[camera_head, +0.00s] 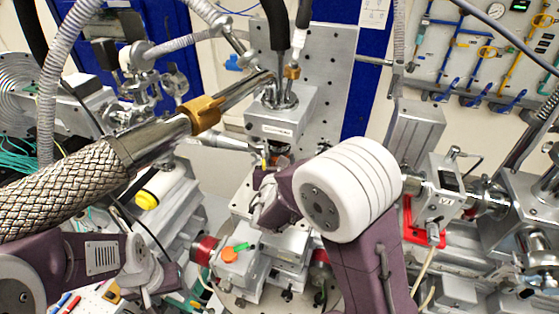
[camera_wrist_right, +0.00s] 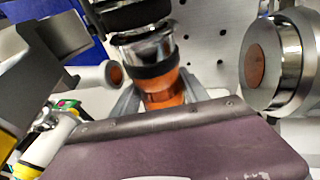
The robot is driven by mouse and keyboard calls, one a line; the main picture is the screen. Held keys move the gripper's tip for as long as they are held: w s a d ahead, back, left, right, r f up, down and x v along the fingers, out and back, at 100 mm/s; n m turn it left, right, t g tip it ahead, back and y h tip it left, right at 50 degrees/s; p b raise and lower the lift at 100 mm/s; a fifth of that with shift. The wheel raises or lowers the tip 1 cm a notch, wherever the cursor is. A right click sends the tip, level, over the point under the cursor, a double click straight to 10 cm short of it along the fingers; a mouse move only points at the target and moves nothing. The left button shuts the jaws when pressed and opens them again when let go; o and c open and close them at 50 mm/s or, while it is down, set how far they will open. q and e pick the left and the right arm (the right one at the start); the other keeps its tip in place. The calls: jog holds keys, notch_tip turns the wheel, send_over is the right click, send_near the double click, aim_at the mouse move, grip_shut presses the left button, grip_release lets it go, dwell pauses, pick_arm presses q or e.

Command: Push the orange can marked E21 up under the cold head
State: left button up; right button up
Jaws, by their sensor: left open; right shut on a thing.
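The cold head (camera_head: 283,122) is a grey metal block hanging in front of a perforated plate. An orange can (camera_wrist_right: 163,90) is upright between the two grey fingers of my right gripper (camera_wrist_right: 160,98), which is shut on it. A black band and a shiny metal cylinder (camera_wrist_right: 145,50) are directly above the can; I cannot tell whether they touch. No E21 mark is readable. In the head view my right wrist mostly hides the can below the cold head. My left gripper (camera_head: 172,282) is open at the lower left, well away from the can.
A thick braided hose with a brass collar (camera_head: 203,114) crosses the left side towards the cold head. A metal stage with an orange disc (camera_head: 228,254) stands below. A red-framed instrument (camera_head: 425,225) is at the right. Little free room surrounds the can.

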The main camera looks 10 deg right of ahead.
jog(key=shift+r, duration=0.35)
dwell(0.5)
jog(key=o, duration=0.9)
jog(key=shift+o, duration=0.2)
jog(key=shift+o, duration=0.9)
jog(key=o, duration=0.5)
jog(key=shift+o, duration=0.3)
jog(key=shift+d, duration=0.1)
